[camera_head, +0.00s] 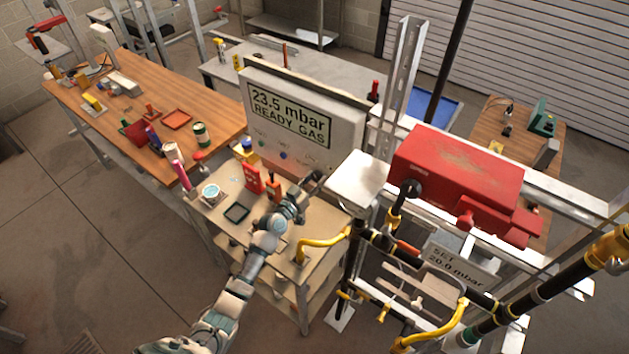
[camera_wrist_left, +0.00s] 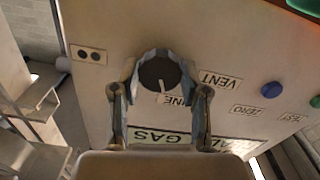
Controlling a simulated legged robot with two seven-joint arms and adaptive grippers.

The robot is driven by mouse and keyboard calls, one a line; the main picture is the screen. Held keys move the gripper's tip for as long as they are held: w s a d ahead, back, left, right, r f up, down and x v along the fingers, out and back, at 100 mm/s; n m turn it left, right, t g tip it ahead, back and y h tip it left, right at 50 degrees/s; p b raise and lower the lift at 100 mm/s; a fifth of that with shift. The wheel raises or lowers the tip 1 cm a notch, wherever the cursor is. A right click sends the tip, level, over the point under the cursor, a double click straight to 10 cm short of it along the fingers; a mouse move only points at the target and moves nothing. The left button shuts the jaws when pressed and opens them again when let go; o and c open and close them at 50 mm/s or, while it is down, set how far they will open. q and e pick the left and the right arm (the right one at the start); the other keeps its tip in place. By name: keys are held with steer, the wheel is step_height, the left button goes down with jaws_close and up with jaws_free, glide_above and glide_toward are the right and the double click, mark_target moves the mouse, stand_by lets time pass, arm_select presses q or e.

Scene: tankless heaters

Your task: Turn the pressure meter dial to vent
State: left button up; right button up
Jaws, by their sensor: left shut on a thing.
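The pressure meter (camera_head: 300,110) is a pale box with a screen reading 23.5 mbar READY GAS. Its dial (camera_wrist_left: 159,74) is a dark round knob with a white pointer line. In the wrist view the pointer faces the partly hidden label ending in NE; the VENT label (camera_wrist_left: 219,80) is to the right of the dial. My left gripper (camera_head: 312,180) is at the meter's lower right front. In the wrist view my left gripper (camera_wrist_left: 160,82) is shut on the dial, one finger on each side. In the head view the dial is not clearly seen. My right gripper is not in view.
The bench (camera_head: 218,216) below the meter holds a red device (camera_head: 254,180), a cup (camera_head: 211,192) and a dark tray (camera_head: 236,212). Yellow pipes (camera_head: 322,242) and a red heater box (camera_head: 455,170) stand to the right. A blue button (camera_wrist_left: 272,90) is on the meter panel.

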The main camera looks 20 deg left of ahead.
arm_select(q)
steer(key=shift+n, duration=1.2)
steer(key=n, duration=0.6)
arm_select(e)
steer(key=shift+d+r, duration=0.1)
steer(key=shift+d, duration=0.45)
arm_select(q)
steer(key=shift+n, duration=0.3)
steer(key=o, duration=1.1)
steer(key=shift+o, duration=0.2)
steer(key=shift+w+f, duration=0.1)
steer(key=shift+w, duration=0.05)
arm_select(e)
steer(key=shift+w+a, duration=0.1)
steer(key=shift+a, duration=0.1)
arm_select(q)
steer(key=shift+a, duration=0.1)
